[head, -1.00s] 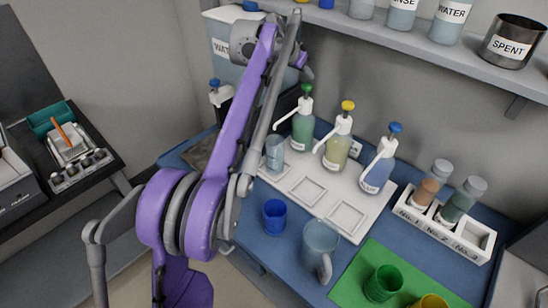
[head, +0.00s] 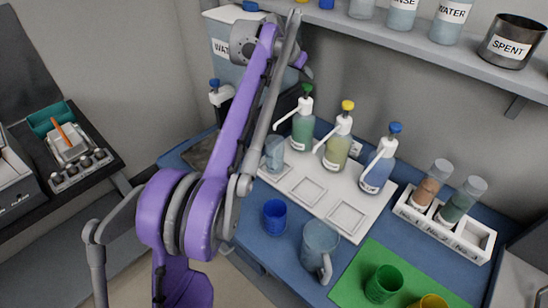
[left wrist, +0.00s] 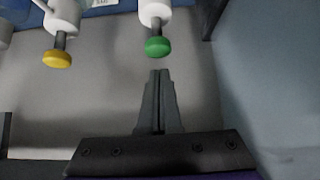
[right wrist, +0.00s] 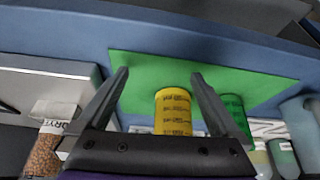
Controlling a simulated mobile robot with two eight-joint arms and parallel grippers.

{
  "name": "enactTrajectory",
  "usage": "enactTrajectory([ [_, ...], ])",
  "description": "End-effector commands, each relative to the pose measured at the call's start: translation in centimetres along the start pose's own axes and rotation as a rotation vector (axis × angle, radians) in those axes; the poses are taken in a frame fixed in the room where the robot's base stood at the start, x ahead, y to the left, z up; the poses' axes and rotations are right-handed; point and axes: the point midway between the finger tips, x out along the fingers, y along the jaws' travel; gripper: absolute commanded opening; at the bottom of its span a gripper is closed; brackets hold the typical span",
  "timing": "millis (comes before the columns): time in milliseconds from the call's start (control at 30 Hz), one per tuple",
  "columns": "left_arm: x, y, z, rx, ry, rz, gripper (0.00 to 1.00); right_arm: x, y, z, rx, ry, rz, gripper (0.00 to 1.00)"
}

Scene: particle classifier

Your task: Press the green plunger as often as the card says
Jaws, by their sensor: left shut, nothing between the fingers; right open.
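The green plunger (head: 307,88) tops a pump bottle of green liquid (head: 302,128) at the back of the white tray (head: 268,176). A clear beaker (head: 274,153) stands below its spout. My left gripper (head: 308,74) is shut and empty, just above the green plunger. In the left wrist view, its fingertips (left wrist: 160,74) point at the green plunger (left wrist: 157,47), with a small gap showing between them. A small white card (head: 355,149) is partly hidden behind the bottles; I cannot read it. My right gripper (right wrist: 158,74) is open, with a yellow cup (right wrist: 173,112) showing between its fingers.
Pump bottles with a yellow plunger (head: 347,105) and a blue plunger (head: 395,127) stand to the right. A blue cup (head: 275,216) and a grey mug (head: 319,247) are in front. A shelf (head: 400,37) overhangs the back. A vial rack (head: 465,246) stands at the right.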

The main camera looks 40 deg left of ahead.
Motion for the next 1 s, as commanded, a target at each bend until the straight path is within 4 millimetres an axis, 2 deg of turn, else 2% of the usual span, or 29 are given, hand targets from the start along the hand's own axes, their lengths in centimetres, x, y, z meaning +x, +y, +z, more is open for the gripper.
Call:
enactTrajectory([
  [267,0.1,0.0,0.1,0.000,0.000,0.000,0.00,0.0,0.0,0.0,0.000,0.000,0.000,1.00],
  [1000,1.9,0.0,1.9,0.000,0.000,0.000,0.00,1.0,0.0,0.6,0.000,-0.004,0.000,1.00],
])
